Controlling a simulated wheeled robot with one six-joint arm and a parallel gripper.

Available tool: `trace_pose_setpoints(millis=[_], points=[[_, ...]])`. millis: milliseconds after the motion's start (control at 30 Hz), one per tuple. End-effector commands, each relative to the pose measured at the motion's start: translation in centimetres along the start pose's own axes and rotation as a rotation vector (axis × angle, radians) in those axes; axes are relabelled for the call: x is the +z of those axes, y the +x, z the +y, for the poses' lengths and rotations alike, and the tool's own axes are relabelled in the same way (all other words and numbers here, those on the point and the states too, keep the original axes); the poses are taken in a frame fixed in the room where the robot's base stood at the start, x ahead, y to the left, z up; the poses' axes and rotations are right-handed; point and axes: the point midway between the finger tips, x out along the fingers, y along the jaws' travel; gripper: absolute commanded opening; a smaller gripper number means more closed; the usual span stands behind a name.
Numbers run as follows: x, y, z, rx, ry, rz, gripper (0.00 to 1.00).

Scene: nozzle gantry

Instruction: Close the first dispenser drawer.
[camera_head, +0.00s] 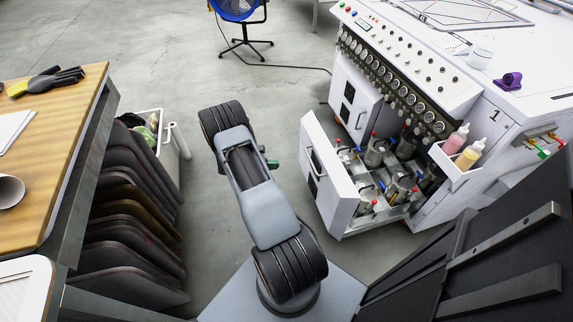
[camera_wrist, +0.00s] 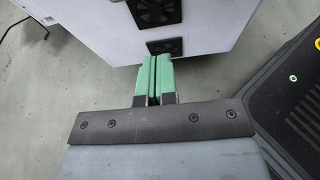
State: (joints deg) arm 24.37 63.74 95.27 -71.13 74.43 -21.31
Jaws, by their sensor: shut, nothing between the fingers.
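The dispenser drawer nearest the "1" label is pulled well out of the white machine. Its white front panel (camera_head: 338,203) has dark vents and a handle, and several metal cups (camera_head: 375,155) with coloured fittings stand inside. The second drawer front (camera_head: 350,98), farther along, stands out less. My gripper's green fingers (camera_wrist: 153,80) are shut and empty, pointing at a white panel (camera_wrist: 205,25) with black vents, which looks like the open drawer's front. In the head view a green fingertip (camera_head: 272,163) shows left of the drawer, with a gap between.
The white machine (camera_head: 440,195) carries gauges and a bottle holder (camera_head: 452,168). A wooden bench (camera_head: 80,115) with dark panels (camera_head: 130,220) below stands at left. Grey floor (camera_head: 270,95) is clear between.

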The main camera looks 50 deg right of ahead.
Motion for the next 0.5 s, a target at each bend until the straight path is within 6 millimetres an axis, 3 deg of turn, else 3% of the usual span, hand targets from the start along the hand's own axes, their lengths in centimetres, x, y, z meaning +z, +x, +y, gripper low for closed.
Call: trace_pose_setpoints(millis=[500], points=[[-0.2,9.3,-0.1,-0.004,0.001,0.001,0.0]])
